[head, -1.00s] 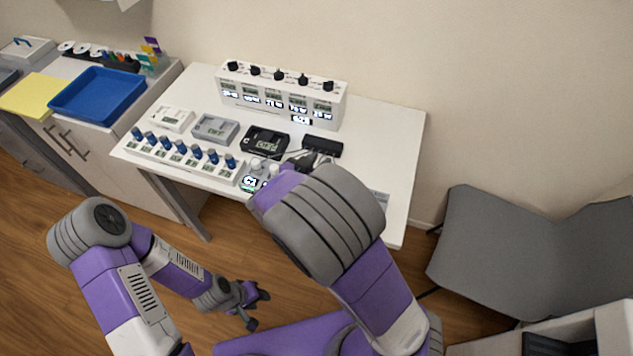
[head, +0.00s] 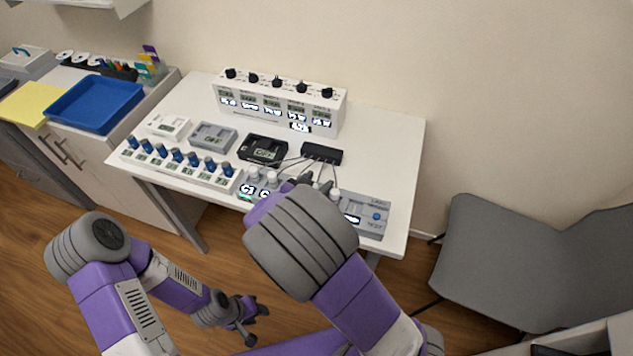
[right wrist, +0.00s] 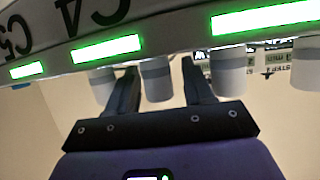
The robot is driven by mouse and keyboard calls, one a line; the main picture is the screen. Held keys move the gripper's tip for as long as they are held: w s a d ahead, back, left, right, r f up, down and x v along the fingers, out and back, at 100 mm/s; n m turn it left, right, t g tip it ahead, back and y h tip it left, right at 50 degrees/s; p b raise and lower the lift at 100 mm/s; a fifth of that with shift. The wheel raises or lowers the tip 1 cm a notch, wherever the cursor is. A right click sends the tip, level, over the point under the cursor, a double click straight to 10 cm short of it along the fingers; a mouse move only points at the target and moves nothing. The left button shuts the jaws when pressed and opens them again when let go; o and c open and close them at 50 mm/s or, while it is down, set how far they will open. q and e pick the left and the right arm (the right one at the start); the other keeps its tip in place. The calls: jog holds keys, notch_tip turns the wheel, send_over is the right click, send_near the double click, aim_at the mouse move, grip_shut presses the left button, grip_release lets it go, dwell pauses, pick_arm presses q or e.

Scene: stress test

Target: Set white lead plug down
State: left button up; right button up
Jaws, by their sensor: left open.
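Several white plugs stand in a row on a grey panel with lit labels (head: 375,230); one plug (head: 271,176) shows left of my right gripper (head: 303,181). Thin leads run from a black box (head: 322,152) toward the panel. My right arm hides part of the row. In the right wrist view, my right gripper (right wrist: 160,80) has its fingers apart, with a white plug (right wrist: 157,79) between them in the picture. Whether they touch it, and which plug is the task's, I cannot tell. My left gripper (head: 257,318) is open and empty, low over the floor.
A row of blue-topped parts (head: 178,155), small instruments (head: 213,135) and a knobbed display unit (head: 278,103) stand on the white table (head: 385,130). A blue tray (head: 97,103) is on the left cabinet. A grey chair (head: 520,255) stands right of the table.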

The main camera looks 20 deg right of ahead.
jog(key=shift+r, duration=0.15)
jog(key=shift+s+a+r, duration=0.2)
jog(key=shift+a, duration=0.05)
jog(key=p+v, duration=0.4)
jog(key=v, duration=0.7)
jog(key=shift+s+p, duration=0.2)
jog(key=shift+p, duration=0.2)
jog(key=shift+a+f, duration=0.1)
jog(key=shift+a, duration=0.05)
